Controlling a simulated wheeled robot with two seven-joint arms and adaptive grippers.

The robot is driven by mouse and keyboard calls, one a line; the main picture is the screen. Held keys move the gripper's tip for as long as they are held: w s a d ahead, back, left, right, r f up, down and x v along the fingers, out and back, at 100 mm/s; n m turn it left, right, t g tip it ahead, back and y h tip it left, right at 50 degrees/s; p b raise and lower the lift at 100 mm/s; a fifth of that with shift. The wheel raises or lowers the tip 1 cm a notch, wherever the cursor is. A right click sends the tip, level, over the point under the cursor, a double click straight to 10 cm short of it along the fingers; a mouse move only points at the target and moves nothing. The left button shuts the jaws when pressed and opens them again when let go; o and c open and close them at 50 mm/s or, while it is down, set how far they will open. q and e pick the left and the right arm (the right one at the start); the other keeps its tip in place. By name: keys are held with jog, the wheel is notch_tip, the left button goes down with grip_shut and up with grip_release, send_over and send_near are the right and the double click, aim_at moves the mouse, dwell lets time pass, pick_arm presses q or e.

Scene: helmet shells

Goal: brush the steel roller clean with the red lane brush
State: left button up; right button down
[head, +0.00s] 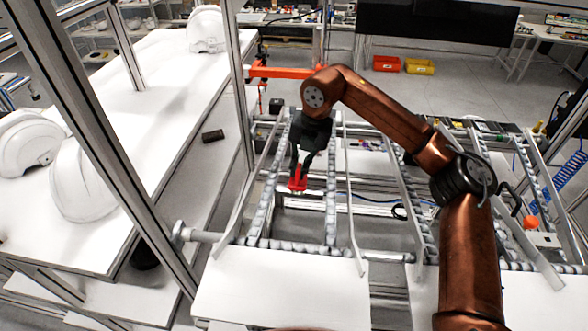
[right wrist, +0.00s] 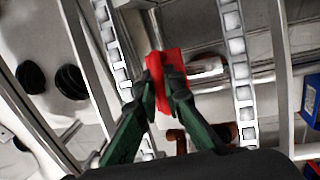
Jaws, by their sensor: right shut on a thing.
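My right gripper (head: 305,160) is shut on the red lane brush (head: 297,180) and holds it over the roller lane at the middle of the head view. In the right wrist view, the brush (right wrist: 158,75) is pinched between the fingertips of the right gripper (right wrist: 165,88). A shiny steel cylinder, which looks like the steel roller (right wrist: 208,67), lies right beside the brush there. I cannot tell whether they touch. In the head view the roller is hard to tell from the lane's cross bars. My left gripper is not in view.
Metal lane rails with rows of small grey rollers (head: 331,205) run on both sides of the brush. An upright frame post (head: 240,90) stands to the left. White helmet shells (head: 82,185) lie on the white table at left. A dark block (head: 212,135) lies on a ledge.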

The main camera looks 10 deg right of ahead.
jog(key=s+d+b, duration=0.1)
jog(key=s+d, duration=0.1)
jog(key=d, duration=0.4)
jog(key=shift+f, duration=0.35)
notch_tip(320, 180, up, 6)
jog(key=w+p, duration=0.2)
jog(key=p, duration=0.2)
jog(key=shift+d+p, duration=0.25)
jog(key=shift+p, duration=0.05)
jog(key=shift+w+r, duration=0.1)
jog(key=shift+r, duration=0.05)
jog(key=r+p, duration=0.1)
jog(key=w+r+p, duration=0.1)
jog(key=shift+d+r, duration=0.1)
jog(key=shift+r, duration=0.3)
jog(key=shift+f, duration=0.1)
dwell(0.5)
